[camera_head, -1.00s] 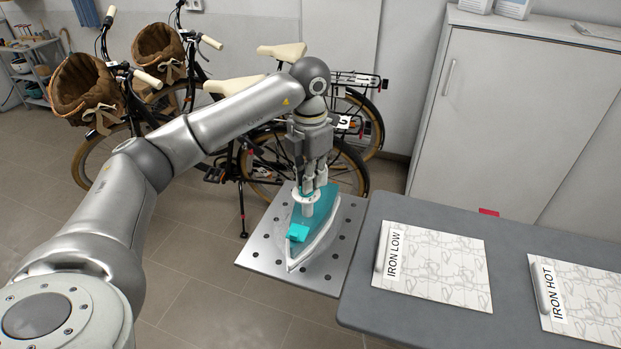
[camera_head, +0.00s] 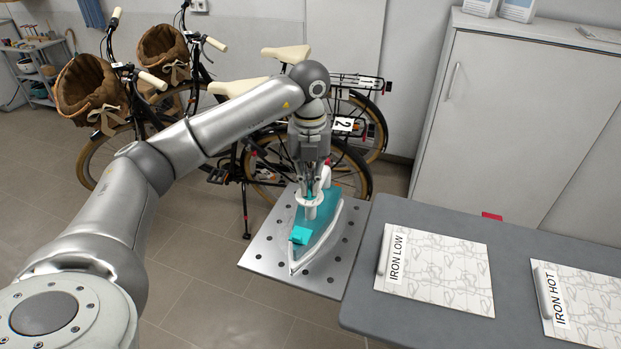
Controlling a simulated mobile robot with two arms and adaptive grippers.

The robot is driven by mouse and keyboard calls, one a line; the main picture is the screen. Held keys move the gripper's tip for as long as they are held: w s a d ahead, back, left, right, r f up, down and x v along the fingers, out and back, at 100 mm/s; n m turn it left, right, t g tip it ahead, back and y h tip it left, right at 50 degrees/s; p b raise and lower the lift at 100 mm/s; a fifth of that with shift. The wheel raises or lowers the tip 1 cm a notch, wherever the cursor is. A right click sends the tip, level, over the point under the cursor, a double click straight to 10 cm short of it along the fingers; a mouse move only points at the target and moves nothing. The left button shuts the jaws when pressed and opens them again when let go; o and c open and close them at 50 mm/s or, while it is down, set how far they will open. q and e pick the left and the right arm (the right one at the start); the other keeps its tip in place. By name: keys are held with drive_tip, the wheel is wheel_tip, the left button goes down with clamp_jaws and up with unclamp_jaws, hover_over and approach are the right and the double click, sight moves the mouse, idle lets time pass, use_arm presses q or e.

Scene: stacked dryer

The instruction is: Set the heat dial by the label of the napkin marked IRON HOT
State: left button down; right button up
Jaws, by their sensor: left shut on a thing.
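A teal and white iron (camera_head: 318,235) lies on a perforated metal plate (camera_head: 265,255) left of the grey board. My left gripper (camera_head: 310,190) points down over the iron and is shut on its white heat dial (camera_head: 310,202). The napkin marked IRON HOT (camera_head: 585,305) lies at the right of the board, partly cut off by the picture edge. The napkin marked IRON LOW (camera_head: 440,272) lies nearer the iron. The dial's markings are too small to read. My right gripper is not in view.
The grey board (camera_head: 515,285) holds both napkins, with bare room between them. Two bicycles (camera_head: 250,150) stand behind the plate. A pale cabinet (camera_head: 520,120) stands behind the board.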

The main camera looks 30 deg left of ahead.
sight(309, 184)
use_arm(q)
drive_tip(key=shift+n, duration=0.8)
drive_tip(key=shift+a, duration=0.1)
drive_tip(key=c, duration=1.6)
unclamp_jaws()
wheel_tip(309, 184, up, 12)
